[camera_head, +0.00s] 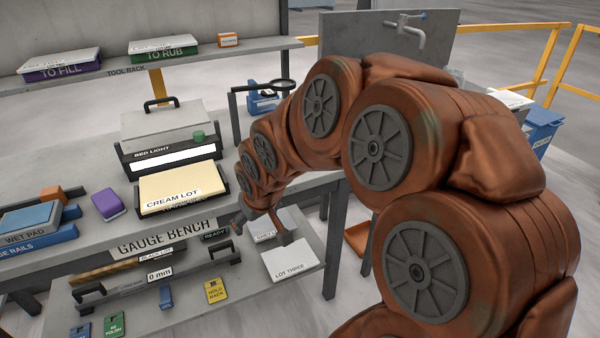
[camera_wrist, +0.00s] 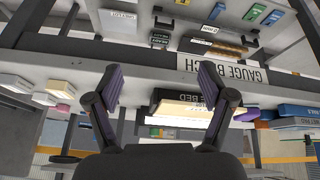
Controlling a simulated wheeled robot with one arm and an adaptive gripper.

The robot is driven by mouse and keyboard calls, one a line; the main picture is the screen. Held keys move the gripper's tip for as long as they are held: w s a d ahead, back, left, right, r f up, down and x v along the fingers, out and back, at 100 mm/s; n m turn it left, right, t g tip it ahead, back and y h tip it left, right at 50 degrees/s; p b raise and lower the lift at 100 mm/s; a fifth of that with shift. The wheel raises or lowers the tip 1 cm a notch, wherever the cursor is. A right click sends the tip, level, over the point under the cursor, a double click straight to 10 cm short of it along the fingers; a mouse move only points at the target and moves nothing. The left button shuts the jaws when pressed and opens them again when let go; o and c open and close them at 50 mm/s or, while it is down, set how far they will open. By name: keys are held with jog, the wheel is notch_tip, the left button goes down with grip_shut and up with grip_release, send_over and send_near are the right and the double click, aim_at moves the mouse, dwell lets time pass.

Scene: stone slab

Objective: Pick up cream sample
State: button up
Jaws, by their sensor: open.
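A cream block (camera_head: 178,186) labelled CREAM LOT lies in a dark holder with raised side brackets on the gauge bench. In the wrist view, which is upside down, a cream strip (camera_wrist: 188,97) shows beside a black GAUGE BED label, between and beyond my fingers. My gripper (camera_wrist: 160,84) is open with nothing between its fingers. In the head view, the end of my arm is low at the bench's front edge, to the right of the cream block and apart from it. The fingers are partly hidden there.
A bed light (camera_head: 172,158) stands behind the cream block, and a purple block (camera_head: 108,204) lies to its left. A magnifier stand (camera_head: 262,85) is behind my arm. A lower shelf holds LOT THREE (camera_head: 290,262) and several tags. The rack (camera_head: 120,75) runs above the back.

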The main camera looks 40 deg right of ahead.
aim_at(310, 174)
jog(key=w+d+f+t+h+b, duration=0.1)
jog(key=w+d+f+t+b, duration=0.1)
jog(key=d, duration=0.5)
jog(key=w+d+f+m+t+b, duration=0.1)
jog(key=w+d+t+b, duration=0.2)
jog(key=d, duration=0.4)
jog(key=w+d+f+m+t+h+b, duration=0.1)
jog(key=w+d+f+t+b, duration=0.1)
jog(key=d, duration=0.5)
jog(key=shift+w+d+f+t+h+b, duration=0.1)
jog(key=shift+w+t+b, duration=0.05)
jog(key=shift+w+b, duration=0.4)
jog(key=shift+w+d+f+t+h+b, duration=0.1)
jog(key=shift+w+f+t+b, duration=0.1)
jog(key=shift+w+b, duration=0.35)
jog(key=shift+w+d+f+t+h+b, duration=0.15)
jog(key=shift+w+b, duration=0.15)
jog(key=shift+w, duration=0.45)
jog(key=d, duration=0.2)
jog(key=s+d+t+b, duration=0.1)
jog(key=d, duration=0.1)
jog(key=d+t+h+b, duration=0.1)
jog(key=shift+s+d+r+m, duration=0.15)
jog(key=shift+d+r+m, duration=0.15)
jog(key=shift+d+r, duration=0.2)
jog(key=shift+d, duration=0.05)
jog(key=shift+r+x, duration=0.2)
jog(key=shift+x, duration=3.65)
jog(key=c, duration=1.4)
